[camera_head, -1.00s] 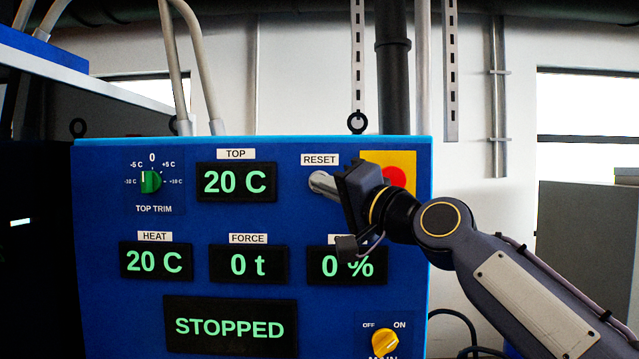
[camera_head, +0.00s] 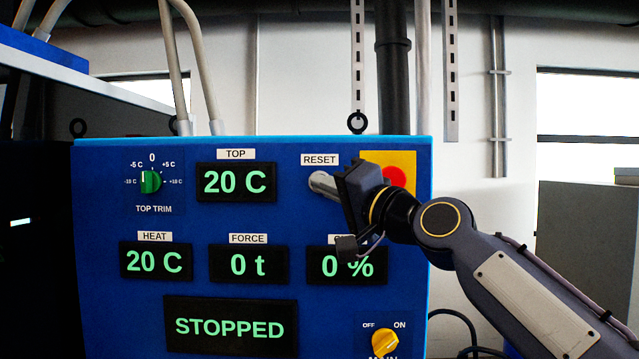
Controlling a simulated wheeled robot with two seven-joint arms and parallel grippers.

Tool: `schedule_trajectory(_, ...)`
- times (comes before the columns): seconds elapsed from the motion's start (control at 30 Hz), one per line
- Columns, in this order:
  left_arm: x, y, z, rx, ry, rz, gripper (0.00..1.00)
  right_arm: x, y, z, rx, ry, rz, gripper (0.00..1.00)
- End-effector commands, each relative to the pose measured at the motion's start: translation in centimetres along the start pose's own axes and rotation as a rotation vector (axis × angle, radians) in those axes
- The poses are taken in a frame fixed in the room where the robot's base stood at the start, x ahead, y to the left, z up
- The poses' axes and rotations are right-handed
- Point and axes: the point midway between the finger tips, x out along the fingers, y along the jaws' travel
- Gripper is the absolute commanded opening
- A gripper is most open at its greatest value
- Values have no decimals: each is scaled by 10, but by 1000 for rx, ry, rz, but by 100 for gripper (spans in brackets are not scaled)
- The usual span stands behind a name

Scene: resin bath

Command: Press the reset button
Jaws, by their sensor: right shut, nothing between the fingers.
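The blue control panel (camera_head: 120,325) faces me. A white RESET label (camera_head: 320,160) sits on its upper right. Just below the label, my right gripper (camera_head: 322,183) is shut and empty, its tip at the panel where the reset button would be. The button itself is hidden behind the tip, and I cannot tell whether it is pressed in or touched. My left gripper is not in view.
A red button on a yellow plate (camera_head: 402,160) is partly covered by my right wrist. Displays read TOP 20 C (camera_head: 236,182), HEAT 20 C, FORCE 0 t and STOPPED (camera_head: 230,327). A green trim knob (camera_head: 151,181) and a yellow main switch (camera_head: 384,341) are also on the panel.

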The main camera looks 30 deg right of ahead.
Motion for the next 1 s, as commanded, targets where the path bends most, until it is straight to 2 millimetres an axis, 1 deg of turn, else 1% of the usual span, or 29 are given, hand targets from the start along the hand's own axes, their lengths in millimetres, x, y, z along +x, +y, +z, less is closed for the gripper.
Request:
schedule_trajectory(0.4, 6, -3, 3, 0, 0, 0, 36, 6, 5, -4, 0, 0, 0, 0)
schedule_trajectory(1.0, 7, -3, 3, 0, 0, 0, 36, 8, 6, -6, 0, 0, 0, 0)
